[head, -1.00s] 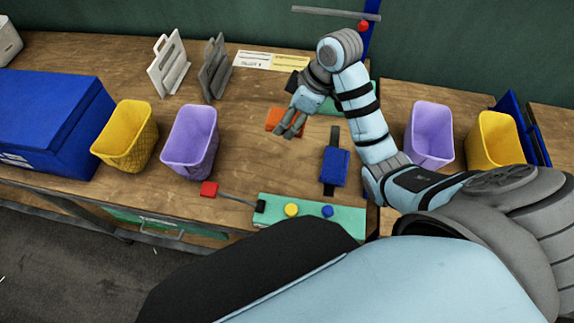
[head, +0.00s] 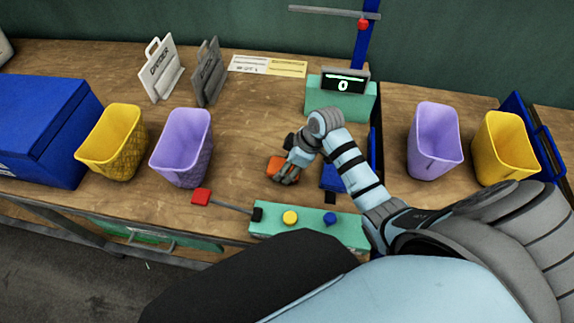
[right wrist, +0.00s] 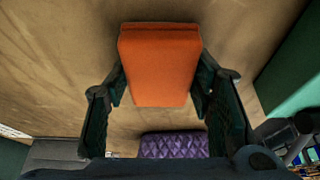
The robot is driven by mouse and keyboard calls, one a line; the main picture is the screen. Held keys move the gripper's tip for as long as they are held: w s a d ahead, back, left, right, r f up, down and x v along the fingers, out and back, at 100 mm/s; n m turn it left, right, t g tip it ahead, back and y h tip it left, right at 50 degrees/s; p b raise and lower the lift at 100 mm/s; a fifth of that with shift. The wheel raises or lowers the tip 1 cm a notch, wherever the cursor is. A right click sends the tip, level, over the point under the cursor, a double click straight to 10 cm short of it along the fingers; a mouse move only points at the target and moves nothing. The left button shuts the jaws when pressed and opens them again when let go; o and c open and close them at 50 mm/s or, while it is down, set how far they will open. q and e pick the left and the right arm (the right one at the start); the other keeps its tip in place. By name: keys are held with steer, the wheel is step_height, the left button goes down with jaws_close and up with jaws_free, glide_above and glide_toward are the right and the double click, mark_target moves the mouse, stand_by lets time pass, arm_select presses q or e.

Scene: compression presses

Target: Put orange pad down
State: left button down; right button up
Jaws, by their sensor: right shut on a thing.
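The orange pad (head: 276,167) is at the fingertips of my right gripper (head: 287,176), over the wooden table left of the press base. In the right wrist view the orange pad (right wrist: 160,62) sits between the two dark fingers of the gripper (right wrist: 160,82), which are shut on its sides. The pad looks low, close to the wood, but I cannot tell whether it touches the table. A blue block (head: 333,178) is just right of the gripper, partly hidden by my arm. My left gripper is not in view.
A purple bin (head: 182,150) and a yellow bin (head: 112,145) stand left; another purple bin (head: 434,142) and yellow bin (head: 503,150) stand right. A green button panel (head: 308,222) lies in front, with a red lever (head: 201,196) at its left. A counter display (head: 343,86) stands behind.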

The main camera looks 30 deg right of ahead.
steer(key=shift+f, duration=0.1)
steer(key=shift+f, duration=0.25)
steer(key=shift+s+f, duration=0.2)
steer(key=shift+s, duration=0.1)
steer(key=o, duration=1)
steer(key=shift+a+f, duration=0.1)
steer(key=shift+c, duration=0.2)
steer(key=shift+o, duration=1.2)
steer(key=shift+w, duration=0.1)
steer(key=shift+w+f, duration=0.1)
steer(key=shift+w, duration=0.1)
